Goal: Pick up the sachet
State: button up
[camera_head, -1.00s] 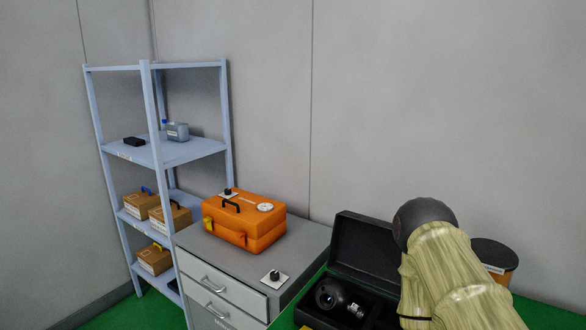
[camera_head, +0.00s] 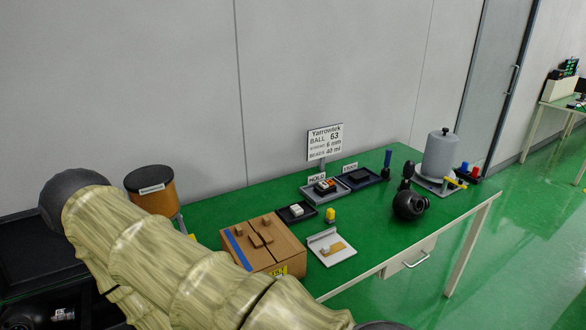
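I cannot make out a clear sachet in the head view. A small flat tan piece (camera_head: 334,249) lies on a white holder (camera_head: 322,259) near the front edge of the green table (camera_head: 233,206); I cannot tell whether it is the sachet. My arm, in a pale wood-patterned sleeve, crosses the lower left of the view and hides part of the table. My gripper is out of the picture, below the bottom edge.
A brown box (camera_head: 240,239) stands beside my arm. Behind are an amber container (camera_head: 155,192), shallow trays (camera_head: 366,178) and a sign (camera_head: 325,141). A black ball (camera_head: 408,205) and grey tank (camera_head: 440,155) stand right.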

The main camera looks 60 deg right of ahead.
aim_at(295, 209)
jog(key=z, duration=1.35)
jog(key=i, duration=0.2)
jog(key=z, duration=0.2)
